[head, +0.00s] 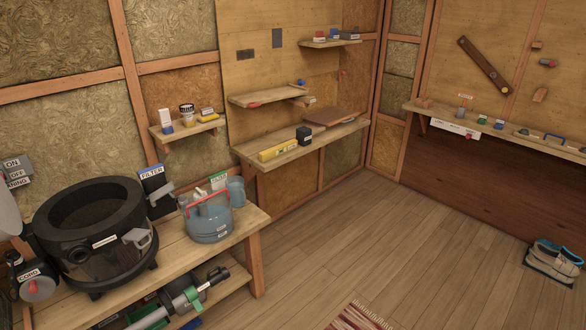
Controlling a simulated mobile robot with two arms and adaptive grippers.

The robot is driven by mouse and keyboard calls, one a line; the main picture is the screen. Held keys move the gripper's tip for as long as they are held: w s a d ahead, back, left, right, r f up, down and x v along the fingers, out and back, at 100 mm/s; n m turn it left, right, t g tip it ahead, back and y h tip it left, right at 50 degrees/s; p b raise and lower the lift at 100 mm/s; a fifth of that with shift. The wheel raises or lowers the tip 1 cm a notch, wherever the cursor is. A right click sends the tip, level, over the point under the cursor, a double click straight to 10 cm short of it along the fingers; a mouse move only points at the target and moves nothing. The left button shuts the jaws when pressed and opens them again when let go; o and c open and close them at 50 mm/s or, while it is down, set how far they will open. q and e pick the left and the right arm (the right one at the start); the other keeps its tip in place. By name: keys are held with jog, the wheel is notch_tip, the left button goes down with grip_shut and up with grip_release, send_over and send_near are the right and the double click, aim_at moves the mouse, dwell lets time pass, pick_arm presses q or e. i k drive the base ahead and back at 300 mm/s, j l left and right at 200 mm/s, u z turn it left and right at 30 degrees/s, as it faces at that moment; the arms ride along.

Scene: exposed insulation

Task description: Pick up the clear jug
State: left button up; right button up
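A small bluish, see-through jug or mug (237,191) stands upright near the right end of the wooden bench at the left. It is partly behind a blue-grey container (208,222) with a red handle. A large black-rimmed vessel (97,232) with a dark see-through wall and a side handle stands on the same bench. I cannot tell for sure which of these is the clear jug. Neither of my grippers shows in this view.
The wooden bench (247,226) has a lower shelf holding a grey-green tool (190,297). A black filter box (156,186) stands behind the vessel. Wall shelves hold small items.

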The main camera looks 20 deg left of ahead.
aim_at(238, 194)
jog(key=i+l+u, duration=0.15)
jog(key=i+u, duration=0.25)
jog(key=i, duration=0.2)
jog(key=i+l+u, duration=0.4)
jog(key=i, duration=0.15)
jog(key=i+l+u, duration=0.4)
jog(key=i, duration=0.1)
